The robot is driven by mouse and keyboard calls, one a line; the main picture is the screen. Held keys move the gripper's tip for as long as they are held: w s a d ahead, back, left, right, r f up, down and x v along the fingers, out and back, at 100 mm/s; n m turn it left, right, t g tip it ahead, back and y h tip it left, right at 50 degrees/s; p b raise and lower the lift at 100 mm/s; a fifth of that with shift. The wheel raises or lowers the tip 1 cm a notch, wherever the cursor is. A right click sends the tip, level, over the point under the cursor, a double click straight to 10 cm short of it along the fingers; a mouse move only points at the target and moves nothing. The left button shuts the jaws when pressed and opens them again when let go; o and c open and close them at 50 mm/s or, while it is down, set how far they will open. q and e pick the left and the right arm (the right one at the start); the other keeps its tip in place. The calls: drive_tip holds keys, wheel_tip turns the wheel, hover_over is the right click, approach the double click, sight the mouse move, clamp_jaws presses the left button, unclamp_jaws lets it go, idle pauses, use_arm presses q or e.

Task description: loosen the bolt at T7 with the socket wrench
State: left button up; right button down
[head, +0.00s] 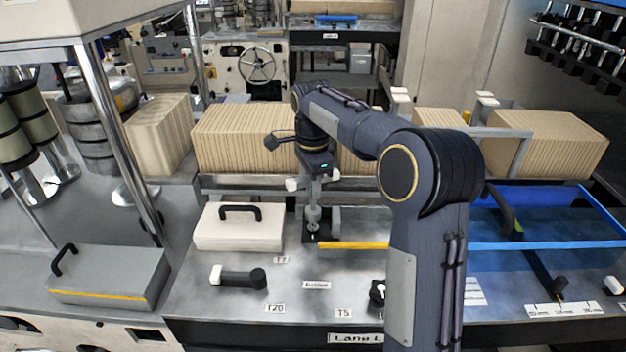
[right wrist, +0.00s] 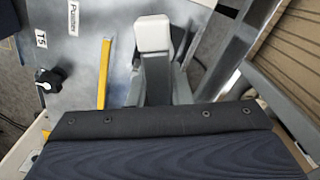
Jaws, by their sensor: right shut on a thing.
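My right gripper (head: 313,188) points down over the bench beside the stacked kraft-coloured block. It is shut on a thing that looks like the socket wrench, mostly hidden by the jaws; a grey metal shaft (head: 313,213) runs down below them. Under the shaft is a small dark block (head: 318,236), and I cannot tell whether the shaft touches it. The small label (head: 281,260) to its lower left seems to read T7. The bolt itself is too small to make out. In the right wrist view, a white-tipped grey part (right wrist: 153,60) stands before the wrist. My left gripper is not in view.
A white box with a black handle (head: 238,232) stands left of the gripper. A dark white-ended handle (head: 238,278) lies near the T20 label. A yellow bar (head: 353,245) and a black knob (right wrist: 50,80) sit to the right. Kraft stacks (head: 240,140) stand behind.

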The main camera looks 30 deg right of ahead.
drive_tip(key=shift+f, duration=0.65)
drive_tip(key=shift+f, duration=0.8)
idle(1.7)
drive_tip(key=shift+n, duration=1.2)
drive_tip(key=shift+n, duration=1)
